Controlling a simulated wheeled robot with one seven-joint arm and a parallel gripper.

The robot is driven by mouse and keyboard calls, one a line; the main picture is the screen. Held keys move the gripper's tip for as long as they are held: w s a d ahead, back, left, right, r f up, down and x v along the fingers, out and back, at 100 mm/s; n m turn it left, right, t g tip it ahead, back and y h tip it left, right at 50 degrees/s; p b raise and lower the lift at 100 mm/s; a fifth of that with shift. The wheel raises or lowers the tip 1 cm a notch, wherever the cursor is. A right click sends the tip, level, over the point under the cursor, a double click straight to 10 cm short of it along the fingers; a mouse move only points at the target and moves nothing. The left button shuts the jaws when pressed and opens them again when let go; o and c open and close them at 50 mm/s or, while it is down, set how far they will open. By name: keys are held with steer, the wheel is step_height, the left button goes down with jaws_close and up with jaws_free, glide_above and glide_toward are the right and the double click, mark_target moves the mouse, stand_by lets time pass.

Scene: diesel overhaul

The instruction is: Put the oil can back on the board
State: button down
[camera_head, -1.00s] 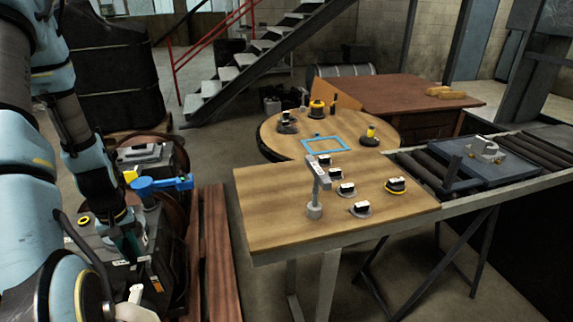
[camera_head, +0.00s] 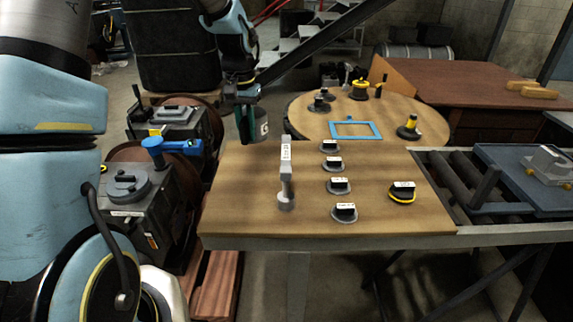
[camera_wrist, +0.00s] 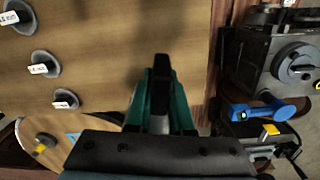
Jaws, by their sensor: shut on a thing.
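My gripper (camera_head: 246,110) is shut on a dark can with a white letter label, seemingly the oil can (camera_head: 259,131). It hangs at the back left edge of the rectangular wooden top (camera_head: 235,215); the gap beneath is hard to judge. In the wrist view, my gripper's teal fingers (camera_wrist: 160,92) close around a dark upright part; the rest of the can is hidden there. The wooden top carries several round labelled bases and a tall grey labelled post (camera_head: 286,175). I cannot tell whether this top or the round one behind is the board.
A round wooden table (camera_head: 305,125) behind holds a blue square frame (camera_head: 355,130) and several small items. Grey machine units stand at the left, one with a blue-handled tool (camera_head: 165,147) on it. A roller conveyor with a blue tray (camera_head: 510,180) adjoins on the right.

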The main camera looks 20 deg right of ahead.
steer(key=s+d+r+m+b, duration=0.1)
steer(key=s+d+r+m, duration=0.1)
steer(key=s+d+r, duration=0.35)
steer(key=shift+w+d+f+p, duration=0.25)
steer(key=shift+f+p, duration=0.1)
steer(key=shift+f, duration=1.45)
steer(key=shift+w+d+f+p, duration=0.15)
steer(key=shift+d+f+p, duration=0.15)
steer(key=shift+f, duration=1.55)
steer(key=shift+w+d+f+p, duration=0.2)
steer(key=shift+f+p, duration=0.15)
steer(key=shift+f, duration=1.45)
steer(key=shift+f, duration=0.1)
steer(key=c, duration=0.8)
jaws_free()
